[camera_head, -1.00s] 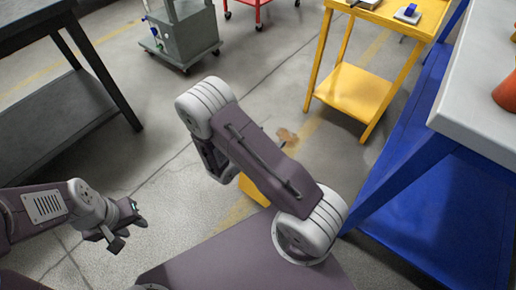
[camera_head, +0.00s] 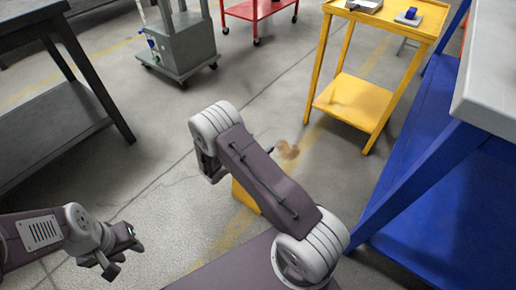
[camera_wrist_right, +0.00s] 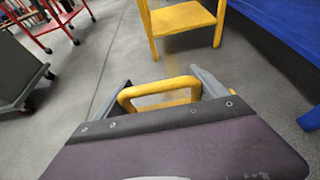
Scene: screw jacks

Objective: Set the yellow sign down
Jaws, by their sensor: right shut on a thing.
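The yellow sign (camera_head: 243,194) shows only in part in the head view, low behind my right arm. In the right wrist view its yellow handle loop (camera_wrist_right: 160,88) sits between the fingers of my right gripper (camera_wrist_right: 166,86), which is shut on it. The rest of the sign is hidden below my wrist, so I cannot tell whether it touches the floor. My left gripper (camera_head: 124,258) is open and empty at the lower left, over bare floor.
A yellow cart (camera_head: 352,100) stands ahead to the right. A blue-framed bench (camera_head: 420,190) with a grey top is close on the right. A dark table (camera_head: 50,115) is on the left, a grey wheeled cabinet (camera_head: 182,50) at the back. Floor (camera_head: 150,170) between them is clear, with a brown stain.

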